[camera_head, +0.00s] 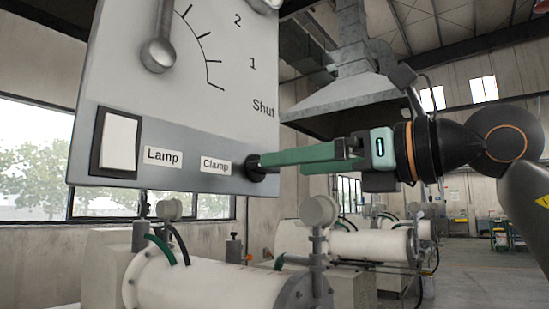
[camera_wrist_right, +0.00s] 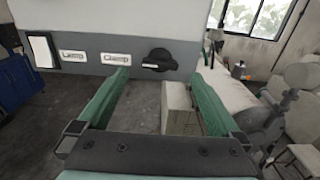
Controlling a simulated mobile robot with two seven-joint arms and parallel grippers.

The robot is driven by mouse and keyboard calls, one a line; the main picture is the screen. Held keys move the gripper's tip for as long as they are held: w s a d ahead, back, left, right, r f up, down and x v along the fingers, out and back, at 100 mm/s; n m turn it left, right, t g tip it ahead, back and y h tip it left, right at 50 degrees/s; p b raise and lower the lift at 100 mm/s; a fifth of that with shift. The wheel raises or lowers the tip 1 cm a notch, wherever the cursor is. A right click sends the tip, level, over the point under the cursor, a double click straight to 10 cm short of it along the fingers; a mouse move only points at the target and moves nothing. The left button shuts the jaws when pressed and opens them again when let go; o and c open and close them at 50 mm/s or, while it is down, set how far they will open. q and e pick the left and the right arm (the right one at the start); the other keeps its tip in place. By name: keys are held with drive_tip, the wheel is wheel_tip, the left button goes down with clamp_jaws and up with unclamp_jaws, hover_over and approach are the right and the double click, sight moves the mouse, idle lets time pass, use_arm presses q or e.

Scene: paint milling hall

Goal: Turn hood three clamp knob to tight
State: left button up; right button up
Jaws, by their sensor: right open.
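The clamp knob (camera_head: 255,172) is a small black knob at the panel's lower right, beside the "Clamp" label (camera_head: 216,166). In the right wrist view the knob (camera_wrist_right: 160,59) has a dark bar handle lying roughly level, with a pale mark at its left end. My right gripper (camera_head: 266,160) reaches in from the right, its green fingers close to the knob. In the right wrist view the gripper (camera_wrist_right: 160,76) is open, and the knob appears between and just beyond the fingertips. I cannot tell whether they touch it. My left gripper is not in view.
The grey control panel (camera_head: 85,165) carries a lamp switch (camera_head: 118,142) and a lever (camera_head: 160,53) on a scale with "Shut", 1 and 2. White milling cylinders (camera_head: 200,285) stand below. A metal hood (camera_head: 350,95) hangs behind my right arm.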

sight(255, 173)
drive_tip(key=shift+p+x, duration=0.45)
drive_tip(key=shift+x, duration=1.8)
drive_tip(key=c, duration=1.4)
